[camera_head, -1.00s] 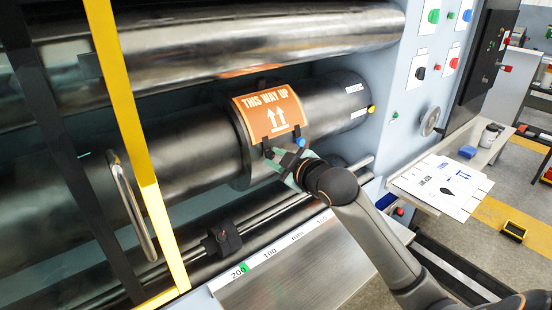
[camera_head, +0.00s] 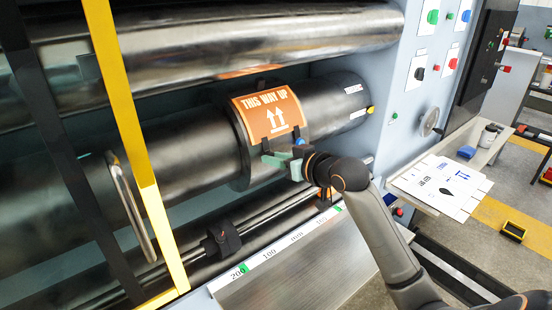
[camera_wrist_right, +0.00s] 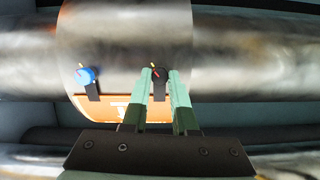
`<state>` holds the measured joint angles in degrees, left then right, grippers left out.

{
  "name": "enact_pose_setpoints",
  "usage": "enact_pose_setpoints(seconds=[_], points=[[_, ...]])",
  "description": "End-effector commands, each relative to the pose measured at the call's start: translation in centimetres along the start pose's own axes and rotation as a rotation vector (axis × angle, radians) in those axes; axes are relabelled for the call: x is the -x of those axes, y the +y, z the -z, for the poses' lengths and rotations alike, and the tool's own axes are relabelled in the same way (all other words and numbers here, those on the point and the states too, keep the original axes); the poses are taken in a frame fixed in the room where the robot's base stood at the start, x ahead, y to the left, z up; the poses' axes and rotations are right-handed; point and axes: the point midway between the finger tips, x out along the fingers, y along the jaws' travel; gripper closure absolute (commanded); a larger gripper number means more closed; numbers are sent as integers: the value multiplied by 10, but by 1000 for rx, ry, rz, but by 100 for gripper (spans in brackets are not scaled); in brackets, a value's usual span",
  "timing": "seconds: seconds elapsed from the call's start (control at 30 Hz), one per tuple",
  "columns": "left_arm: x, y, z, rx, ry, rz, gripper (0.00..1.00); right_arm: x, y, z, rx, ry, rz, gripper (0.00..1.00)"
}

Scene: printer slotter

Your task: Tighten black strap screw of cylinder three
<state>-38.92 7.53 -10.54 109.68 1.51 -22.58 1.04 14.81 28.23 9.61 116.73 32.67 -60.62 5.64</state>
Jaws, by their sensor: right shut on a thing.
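The black cylinder (camera_head: 205,151) carries an orange "THIS WAY UP" plate (camera_head: 268,112) held by two short black straps. The black strap screw (camera_wrist_right: 158,74) shows in the wrist view at the end of one strap, with a small coloured mark on it. My right gripper (camera_head: 272,158) has green fingers at the lower left of the plate. In the wrist view the right gripper (camera_wrist_right: 160,74) is shut on the black screw, one finger on each side. In the head view the fingers hide most of that screw. My left gripper is not in view.
A blue strap screw (camera_wrist_right: 87,75) sits beside the black one. A rail (camera_head: 265,219) with a black clamp block (camera_head: 222,240) runs below the cylinder. A yellow post (camera_head: 120,100) stands at the left. A side panel (camera_head: 385,95) with buttons closes the right end.

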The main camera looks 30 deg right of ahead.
Motion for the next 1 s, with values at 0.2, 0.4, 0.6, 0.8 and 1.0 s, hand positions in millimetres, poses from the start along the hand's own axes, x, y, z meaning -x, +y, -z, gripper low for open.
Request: enact_pose_setpoints(seconds=[0.2,0.4,0.6,0.8,1.0], points=[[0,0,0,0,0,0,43,0,0,-1,-45,-3,10,100],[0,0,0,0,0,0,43,0,0,-1,-52,-3,11,100],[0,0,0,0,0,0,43,0,0,-2,-51,-4,11,100],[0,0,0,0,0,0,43,0,0,-1,-50,-3,11,56],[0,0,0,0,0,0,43,0,0,-1,-49,-2,10,44]])
